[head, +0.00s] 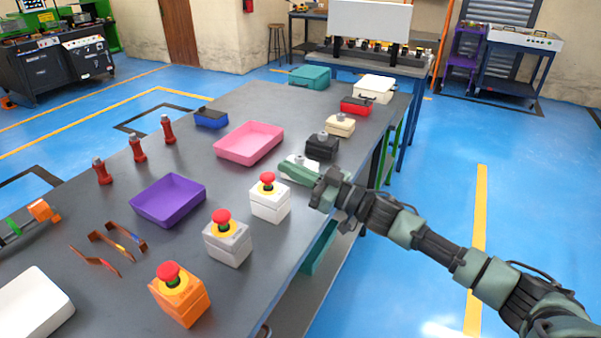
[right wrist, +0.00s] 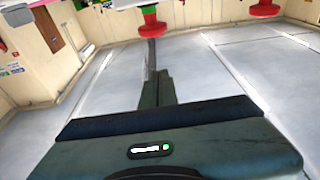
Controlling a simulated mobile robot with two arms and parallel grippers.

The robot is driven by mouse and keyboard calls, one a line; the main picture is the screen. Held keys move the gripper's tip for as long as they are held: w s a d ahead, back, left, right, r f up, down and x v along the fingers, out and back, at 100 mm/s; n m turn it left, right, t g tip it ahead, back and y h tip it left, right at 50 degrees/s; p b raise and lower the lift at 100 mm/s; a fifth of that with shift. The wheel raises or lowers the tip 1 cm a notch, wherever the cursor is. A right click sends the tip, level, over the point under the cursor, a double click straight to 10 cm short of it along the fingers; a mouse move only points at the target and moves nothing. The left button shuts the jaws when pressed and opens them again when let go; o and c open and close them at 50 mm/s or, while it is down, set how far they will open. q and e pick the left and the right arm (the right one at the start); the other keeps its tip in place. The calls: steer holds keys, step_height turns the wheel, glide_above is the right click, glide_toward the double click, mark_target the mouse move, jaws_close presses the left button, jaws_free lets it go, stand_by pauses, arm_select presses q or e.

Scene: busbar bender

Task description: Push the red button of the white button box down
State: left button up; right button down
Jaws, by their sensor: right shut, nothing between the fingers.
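The white button box (head: 270,204) stands on the dark table with its red button (head: 267,178) on top, raised on a yellow collar. My right gripper (head: 284,168) is shut and empty, its fingers pointing left. In the head view its tips appear just right of and behind the red button; I see no clear contact. In the right wrist view the shut fingers (right wrist: 155,88) point up the picture towards a red button (right wrist: 150,24), which appears upside down at the top edge, with its box mostly cut off. My left gripper is not in view.
A grey box (head: 228,244) and an orange box (head: 180,298), both with red buttons, stand nearer. Purple (head: 168,203) and pink (head: 249,146) trays lie to the left. A black box (head: 321,148) and a partly hidden pale box stand behind my gripper.

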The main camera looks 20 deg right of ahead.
mark_target(274, 179)
steer(key=p+x, duration=0.1)
steer(key=x, duration=0.4)
steer(key=shift+w+a+r, duration=0.1)
steer(key=shift+w+a, duration=0.1)
steer(key=shift+w, duration=0.05)
steer(key=f, duration=0.3)
steer(key=shift+s+d, duration=0.2)
steer(key=shift+s, duration=0.1)
steer(key=shift+s+d+f, duration=0.1)
steer(key=shift+f, duration=0.5)
